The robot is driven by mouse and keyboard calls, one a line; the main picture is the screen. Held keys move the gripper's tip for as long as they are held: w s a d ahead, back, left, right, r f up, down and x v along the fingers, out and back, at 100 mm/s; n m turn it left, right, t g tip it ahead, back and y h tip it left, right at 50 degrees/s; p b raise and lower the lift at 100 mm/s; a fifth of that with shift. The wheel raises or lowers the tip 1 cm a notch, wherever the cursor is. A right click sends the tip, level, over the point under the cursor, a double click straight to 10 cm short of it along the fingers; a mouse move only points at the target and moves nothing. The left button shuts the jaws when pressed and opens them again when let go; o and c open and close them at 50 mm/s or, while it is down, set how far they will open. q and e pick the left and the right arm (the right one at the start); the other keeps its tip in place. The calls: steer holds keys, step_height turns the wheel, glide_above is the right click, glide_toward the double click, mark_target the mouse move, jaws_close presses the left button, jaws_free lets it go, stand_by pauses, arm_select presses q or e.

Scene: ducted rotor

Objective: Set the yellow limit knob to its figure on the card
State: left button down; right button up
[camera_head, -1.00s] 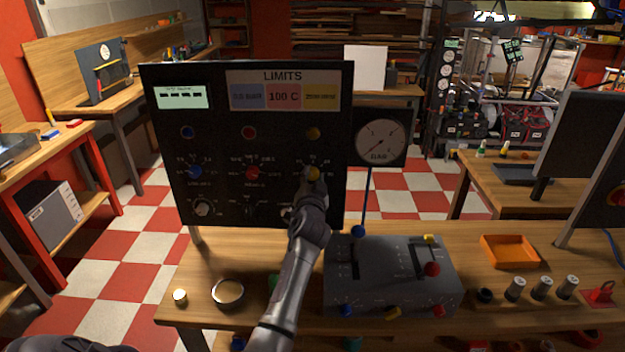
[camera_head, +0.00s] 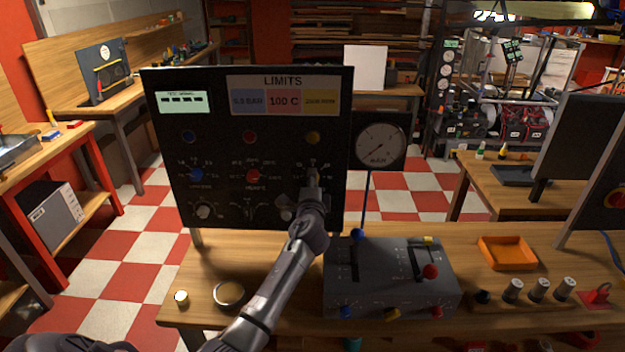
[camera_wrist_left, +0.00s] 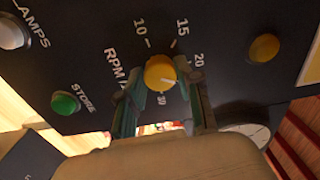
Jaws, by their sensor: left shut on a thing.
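The yellow limit knob (camera_wrist_left: 159,70) sits on a dark panel inside a white scale with 10, 15, 20 and another figure below. A short pale mark shows on its lower edge, but I cannot read its setting. My left gripper (camera_wrist_left: 161,84) is shut on the knob, one finger on each side. In the head view my left gripper (camera_head: 313,180) covers most of the knob. The LIMITS card (camera_head: 283,94) is at the panel's top, with blue, red and yellow fields. Red reads 100 C; the yellow figure is too small to read surely. My right gripper is out of view.
The panel also bears a blue knob (camera_head: 197,174), a red knob (camera_head: 253,176) and a yellow button (camera_head: 313,138) above. A green STORE button (camera_wrist_left: 66,103) is close by. A round gauge (camera_head: 380,145) and a grey control box (camera_head: 392,280) stand to the right.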

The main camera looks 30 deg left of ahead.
arm_select(q)
steer(key=shift+r+m+p, duration=0.25)
steer(key=shift+m+p, duration=0.3)
steer(key=shift+m, duration=1.25)
steer(key=c, duration=1.2)
jaws_free()
steer(key=o, duration=0.4)
steer(key=shift+w+f, duration=0.1)
steer(key=shift+f, duration=0.1)
steer(key=shift+o, duration=0.2)
steer(key=v, duration=1.2)
steer(key=shift+a, duration=0.1)
